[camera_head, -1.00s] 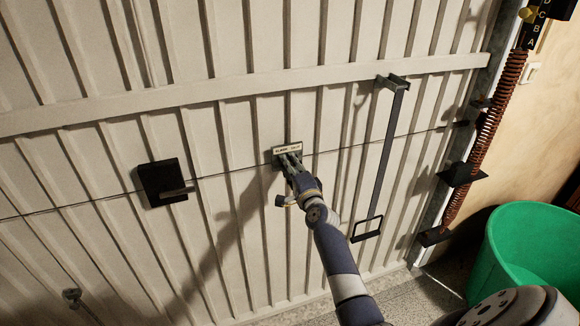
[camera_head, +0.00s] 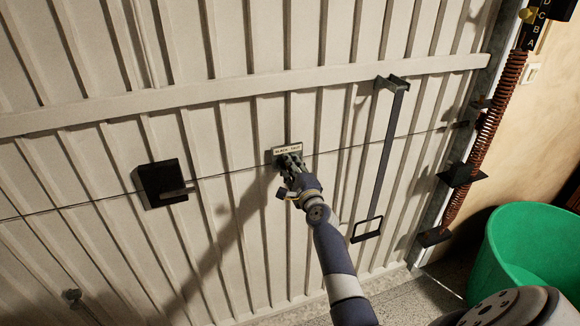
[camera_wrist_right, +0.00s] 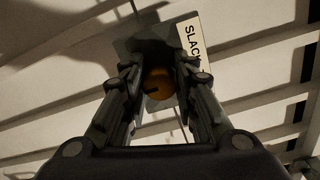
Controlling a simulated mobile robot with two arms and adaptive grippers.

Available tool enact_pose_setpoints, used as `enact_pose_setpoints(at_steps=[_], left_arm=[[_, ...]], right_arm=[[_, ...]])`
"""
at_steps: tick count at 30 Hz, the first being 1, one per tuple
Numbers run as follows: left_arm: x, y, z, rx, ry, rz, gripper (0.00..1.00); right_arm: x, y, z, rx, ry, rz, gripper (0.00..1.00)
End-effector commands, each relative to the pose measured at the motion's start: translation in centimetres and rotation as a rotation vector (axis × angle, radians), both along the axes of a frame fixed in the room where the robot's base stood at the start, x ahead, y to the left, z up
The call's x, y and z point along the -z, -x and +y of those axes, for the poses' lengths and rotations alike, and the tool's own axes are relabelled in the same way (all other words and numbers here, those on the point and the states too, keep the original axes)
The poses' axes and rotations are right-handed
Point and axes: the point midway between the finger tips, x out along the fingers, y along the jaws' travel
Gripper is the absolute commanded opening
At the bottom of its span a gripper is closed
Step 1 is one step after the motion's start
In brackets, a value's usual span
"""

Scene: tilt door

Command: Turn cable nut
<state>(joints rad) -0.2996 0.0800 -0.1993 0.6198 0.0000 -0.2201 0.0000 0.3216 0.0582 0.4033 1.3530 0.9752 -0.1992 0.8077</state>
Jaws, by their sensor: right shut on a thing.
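The cable nut (camera_wrist_right: 158,84) is a round brass-coloured piece on a dark plate, seen between my fingers in the right wrist view. A pale label (camera_head: 287,150) beside it reads "SLACK" and a second word too small to be sure of; it also shows in the right wrist view (camera_wrist_right: 192,45). My right gripper (camera_head: 289,162) is at the plate just below the label, with its fingers on either side of the nut in the right wrist view (camera_wrist_right: 160,88). It is shut on the nut. In the head view the gripper hides the nut. My left gripper is out of view.
The ribbed pale door (camera_head: 235,140) fills most of the view. A black box with a handle (camera_head: 162,182) is to the left, and a long strap with a loop (camera_head: 383,155) hangs to the right. A coil spring (camera_head: 487,128) and green bin (camera_head: 530,250) are at the right.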

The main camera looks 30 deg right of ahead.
Motion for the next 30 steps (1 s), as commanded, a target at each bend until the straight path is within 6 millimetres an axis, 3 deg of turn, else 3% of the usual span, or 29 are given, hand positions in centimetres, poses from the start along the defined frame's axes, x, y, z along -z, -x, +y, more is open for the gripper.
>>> enact_pose_setpoints(at_steps=[4,5,7,8,20,25,30], left_arm=[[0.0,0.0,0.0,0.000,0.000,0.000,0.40],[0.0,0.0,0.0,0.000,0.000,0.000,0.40],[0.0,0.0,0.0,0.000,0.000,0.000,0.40],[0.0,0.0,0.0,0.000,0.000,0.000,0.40],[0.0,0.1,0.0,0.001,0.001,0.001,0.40],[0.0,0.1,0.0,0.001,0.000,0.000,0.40],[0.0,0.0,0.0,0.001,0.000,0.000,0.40]], right_arm=[[0.1,0.0,0.0,-0.001,-0.002,0.001,0.03],[0.1,0.0,0.0,-0.001,-0.002,0.001,0.29],[0.1,0.0,0.0,-0.001,-0.002,0.001,0.45],[0.1,0.0,0.0,-0.001,-0.002,0.001,0.47],[0.1,0.3,0.1,0.000,-0.001,0.000,0.47],[0.2,2.0,0.6,-0.001,-0.003,0.000,0.47],[0.2,5.1,1.3,0.000,-0.001,0.002,0.47]])
